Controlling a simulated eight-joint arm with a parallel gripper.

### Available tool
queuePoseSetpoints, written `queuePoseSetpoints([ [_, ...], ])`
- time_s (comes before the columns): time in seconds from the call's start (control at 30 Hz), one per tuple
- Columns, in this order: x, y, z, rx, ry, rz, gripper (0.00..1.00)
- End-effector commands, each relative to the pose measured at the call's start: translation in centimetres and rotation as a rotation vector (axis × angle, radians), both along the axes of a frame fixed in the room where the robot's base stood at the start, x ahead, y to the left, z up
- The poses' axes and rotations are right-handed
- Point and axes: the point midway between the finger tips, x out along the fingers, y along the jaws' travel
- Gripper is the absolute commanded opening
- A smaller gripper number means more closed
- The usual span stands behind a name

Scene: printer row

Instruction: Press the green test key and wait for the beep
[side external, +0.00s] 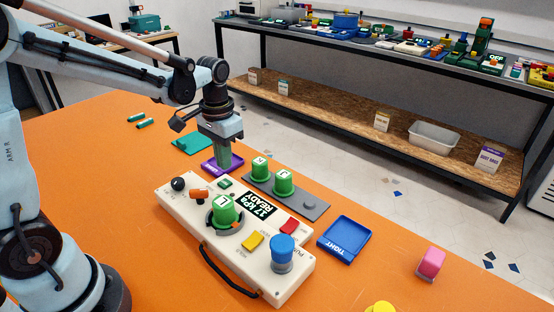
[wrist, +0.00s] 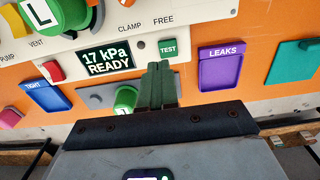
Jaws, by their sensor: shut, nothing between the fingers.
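The cream test panel (side external: 180,207) lies on the orange table. Its small green key (side external: 225,183) is at the far edge; in the wrist view the green key (wrist: 168,48) reads TEST. My gripper (side external: 224,168) points down near that key, fingers shut and empty. In the wrist view its fingertips (wrist: 159,65) appear just short of the key, and I see no contact. The panel display (wrist: 107,60) reads "17 kPa READY". A green cap marked L (side external: 223,211) sits in a round seat on the panel.
A blue TIGHT tray (side external: 344,236) is right.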

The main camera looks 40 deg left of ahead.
Motion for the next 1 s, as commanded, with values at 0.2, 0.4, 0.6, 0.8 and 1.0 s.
queuePoseSetpoints([
  [0.2, 0.0, 0.0, -3.1, 0.0, 0.0, 0.0, 0.0],
  [0.4, 0.0, 0.0, -4.8, 0.0, 0.0, 0.0, 0.0],
  [0.6, 0.0, 0.0, -5.3, 0.0, 0.0, 0.0, 0.0],
  [0.8, 0.0, 0.0, -5.3, 0.0, 0.0, 0.0, 0.0],
  [1.0, 0.0, 0.0, -6.0, 0.0, 0.0, 0.0, 0.0],
])
